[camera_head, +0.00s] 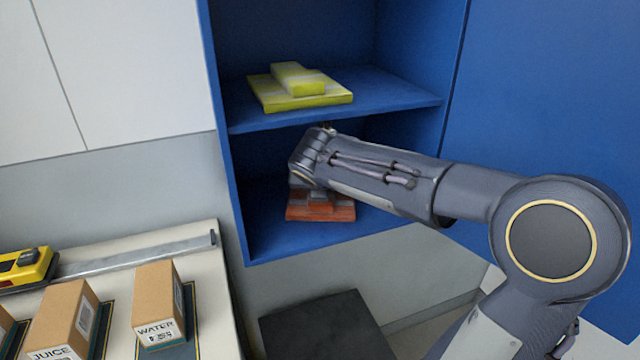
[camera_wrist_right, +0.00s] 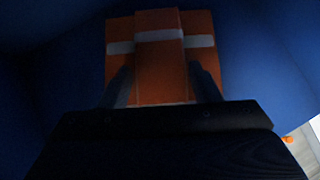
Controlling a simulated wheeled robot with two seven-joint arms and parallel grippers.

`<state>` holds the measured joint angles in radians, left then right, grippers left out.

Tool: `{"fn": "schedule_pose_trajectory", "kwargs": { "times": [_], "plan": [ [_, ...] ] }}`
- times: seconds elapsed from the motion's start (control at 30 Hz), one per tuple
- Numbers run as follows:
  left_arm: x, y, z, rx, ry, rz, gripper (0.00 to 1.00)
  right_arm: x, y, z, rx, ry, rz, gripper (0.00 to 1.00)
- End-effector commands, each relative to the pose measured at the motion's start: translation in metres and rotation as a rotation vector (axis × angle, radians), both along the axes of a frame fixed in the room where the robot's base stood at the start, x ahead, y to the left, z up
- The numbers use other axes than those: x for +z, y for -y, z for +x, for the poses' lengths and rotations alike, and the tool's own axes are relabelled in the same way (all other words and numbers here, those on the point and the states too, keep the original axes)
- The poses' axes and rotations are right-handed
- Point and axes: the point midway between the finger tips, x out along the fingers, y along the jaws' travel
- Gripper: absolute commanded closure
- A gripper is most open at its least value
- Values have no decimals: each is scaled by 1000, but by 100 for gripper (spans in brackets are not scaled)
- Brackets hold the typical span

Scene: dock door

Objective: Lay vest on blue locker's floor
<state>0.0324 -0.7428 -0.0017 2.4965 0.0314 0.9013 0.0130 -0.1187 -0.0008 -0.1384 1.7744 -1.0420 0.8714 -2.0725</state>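An orange vest (camera_head: 320,209) with grey stripes, folded with a raised ridge, is inside the lower compartment of the blue locker (camera_head: 283,240), at or just above its floor. I cannot tell whether it touches the floor. My right arm reaches in from the right and hides part of the vest. In the right wrist view my right gripper (camera_wrist_right: 160,75) has one finger against each side of the ridge of the orange vest (camera_wrist_right: 160,50), shut on it. My left gripper is not in view. A folded yellow vest (camera_head: 330,94) lies on the locker's shelf.
The locker's shelf (camera_head: 400,98) is above my right forearm. A bench (camera_head: 208,290) at lower left carries boxes marked WATER (camera_head: 155,298) and JUICE (camera_head: 62,315), and a yellow tool (camera_head: 25,268). A dark box (camera_head: 325,325) stands below the locker. Bare locker floor shows around the vest.

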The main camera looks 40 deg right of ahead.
Motion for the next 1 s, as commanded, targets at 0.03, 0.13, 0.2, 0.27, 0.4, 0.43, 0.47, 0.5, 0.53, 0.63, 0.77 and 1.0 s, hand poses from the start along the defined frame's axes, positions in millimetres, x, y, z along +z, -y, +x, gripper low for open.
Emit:
{"fn": "schedule_pose_trajectory", "kwargs": {
  "times": [0.03, 0.13, 0.2, 0.27, 0.4, 0.43, 0.47, 0.5, 0.53, 0.63, 0.77, 1.0],
  "plan": [
    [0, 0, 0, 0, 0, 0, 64, 0, -1, 0, 1, 0, 1, 36],
    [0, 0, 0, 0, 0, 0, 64, 0, -1, 0, 1, 1, 0, 28],
    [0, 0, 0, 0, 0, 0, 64, 1, -1, 0, 1, 1, 0, 28],
    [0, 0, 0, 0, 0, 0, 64, 1, -1, 0, 1, 1, 0, 28],
    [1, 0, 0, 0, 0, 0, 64, 3, -1, 0, 1, 2, 0, 28],
    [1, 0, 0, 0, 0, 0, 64, 3, -1, 0, 1, 2, 0, 28],
    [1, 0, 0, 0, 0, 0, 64, 5, -2, -1, 2, 3, 0, 28],
    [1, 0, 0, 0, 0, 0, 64, 8, -4, -3, 2, 4, 0, 28],
    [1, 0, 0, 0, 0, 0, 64, 11, -6, -5, 3, 4, 0, 28],
    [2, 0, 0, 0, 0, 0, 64, 24, -14, -15, 4, 7, 0, 28],
    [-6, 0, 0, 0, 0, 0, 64, 22, -34, -39, 5, 4, -1, 28],
    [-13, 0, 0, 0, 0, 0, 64, 22, -69, -81, 5, 3, -1, 28]
  ]
}}
